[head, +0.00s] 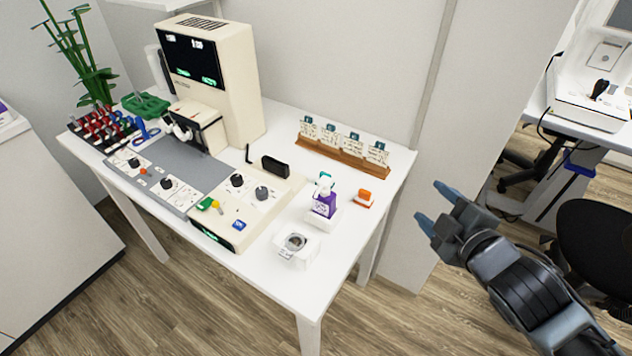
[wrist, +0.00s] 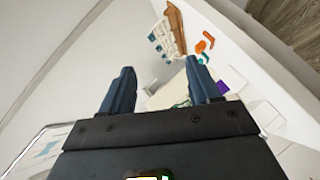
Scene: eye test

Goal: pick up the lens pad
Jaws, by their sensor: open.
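I cannot tell for sure which thing is the lens pad. A small orange block (head: 364,198) with a white part lies on the table's right side; it also shows in the wrist view (wrist: 206,42). A purple-and-white bottle (head: 324,205) stands left of it on a white base. A white square holder (head: 296,245) with a round grey piece in it sits near the front edge. My gripper (head: 431,205) is open and empty, right of the table and apart from all of these. Its two blue-grey fingers also show in the wrist view (wrist: 160,70).
The white table (head: 280,123) carries a cream eye-test machine (head: 241,95), a control panel (head: 230,222), a black case (head: 275,167) and a wooden rack (head: 327,155) of cards. A wall stands behind. A black chair (head: 595,240) is at the right.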

